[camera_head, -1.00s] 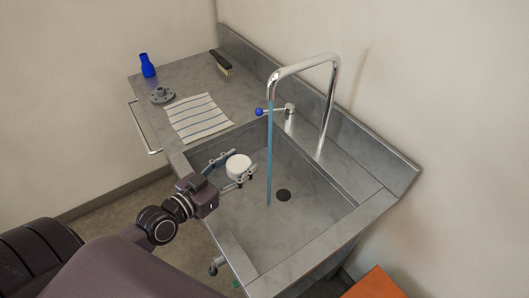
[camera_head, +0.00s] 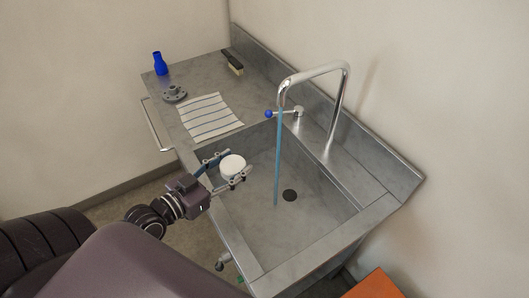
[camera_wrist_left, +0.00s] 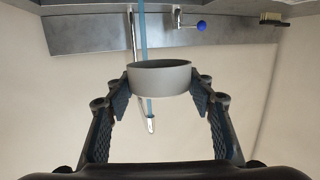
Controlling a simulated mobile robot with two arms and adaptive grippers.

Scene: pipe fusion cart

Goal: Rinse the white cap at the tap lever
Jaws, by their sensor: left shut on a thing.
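The white cap (camera_head: 232,166) is held between the fingers of my left gripper (camera_head: 225,170), above the left part of the sink basin. In the left wrist view the cap (camera_wrist_left: 160,78) sits between both fingertips of the gripper (camera_wrist_left: 163,88). The tap (camera_head: 345,95) arches over the basin, and a blue stream of water (camera_head: 278,160) falls from its spout. The stream is to the right of the cap, apart from it in the head view. The tap lever with a blue knob (camera_head: 268,113) stands behind the stream. My right gripper is not in view.
A striped cloth (camera_head: 211,117), a grey flanged part (camera_head: 174,94), a blue bottle (camera_head: 159,63) and a brush (camera_head: 233,62) are on the counter left of the basin. The basin has a dark drain (camera_head: 290,195). An orange surface (camera_head: 376,284) is at the bottom right.

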